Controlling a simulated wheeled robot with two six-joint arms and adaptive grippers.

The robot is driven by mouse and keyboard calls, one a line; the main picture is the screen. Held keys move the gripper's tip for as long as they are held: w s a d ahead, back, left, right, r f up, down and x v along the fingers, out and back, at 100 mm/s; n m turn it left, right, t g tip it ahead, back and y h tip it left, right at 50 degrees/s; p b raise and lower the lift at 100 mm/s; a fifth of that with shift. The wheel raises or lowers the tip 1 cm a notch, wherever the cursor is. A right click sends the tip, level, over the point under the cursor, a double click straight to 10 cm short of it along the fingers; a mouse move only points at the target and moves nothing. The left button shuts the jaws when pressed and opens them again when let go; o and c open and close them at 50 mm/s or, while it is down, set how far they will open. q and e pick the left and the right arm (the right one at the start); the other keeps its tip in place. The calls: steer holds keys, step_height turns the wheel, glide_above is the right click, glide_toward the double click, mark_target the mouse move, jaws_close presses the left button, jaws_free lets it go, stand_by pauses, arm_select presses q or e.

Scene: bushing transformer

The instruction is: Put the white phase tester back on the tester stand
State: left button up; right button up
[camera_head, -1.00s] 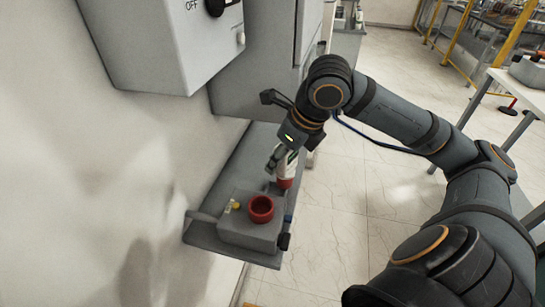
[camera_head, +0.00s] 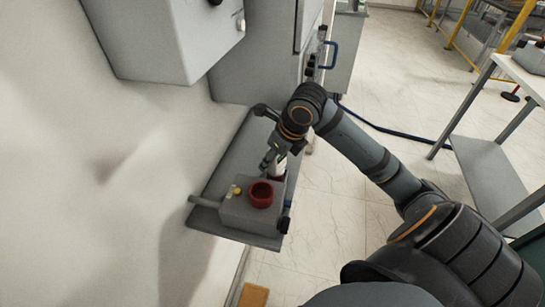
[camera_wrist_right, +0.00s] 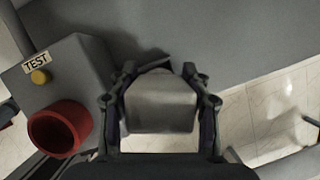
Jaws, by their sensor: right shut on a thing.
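The white phase tester (camera_head: 279,169) is in my right gripper (camera_head: 273,161), which is shut on it just behind the red cup in the head view. Only a short pale part shows there; its lower end is hidden behind the stand. In the right wrist view, a pale grey body (camera_wrist_right: 160,103), seen close up, fills the space between the fingers of the right gripper (camera_wrist_right: 160,75). The tester stand is a grey box (camera_head: 240,213) with an open red cup (camera_head: 261,194) on top. In the wrist view the cup (camera_wrist_right: 60,129) is left of the gripper, apart from it. My left gripper is not in view.
The stand sits on a grey wall shelf (camera_head: 226,160). A yellow button (camera_wrist_right: 40,77) and a TEST label (camera_wrist_right: 36,62) are beside the cup. Grey cabinets (camera_head: 175,40) hang above and behind.

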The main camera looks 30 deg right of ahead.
steer(key=shift+f, duration=0.15)
steer(key=o, duration=1.3)
